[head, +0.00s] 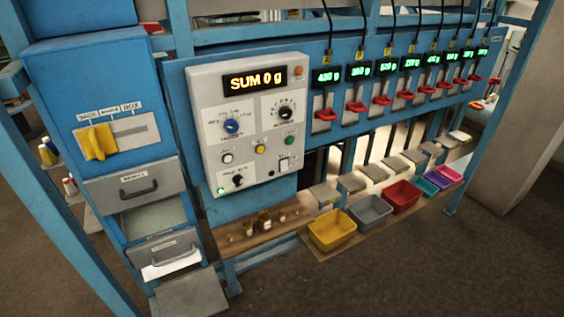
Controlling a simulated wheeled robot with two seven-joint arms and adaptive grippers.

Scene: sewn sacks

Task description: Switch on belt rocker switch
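A small rocker switch (284,164) sits at the panel's lower right, below the green button (290,140). Its label is too small to read, so I cannot tell for sure that it is the belt switch, nor its position. Neither of my grippers is in view.
The panel also has a blue knob (232,126), a black dial (285,113) and a yellow button (260,149). A yellow lever (96,142) and drawers stand left. Below are small weights, a yellow bin (332,230) and other bins. The floor in front is clear.

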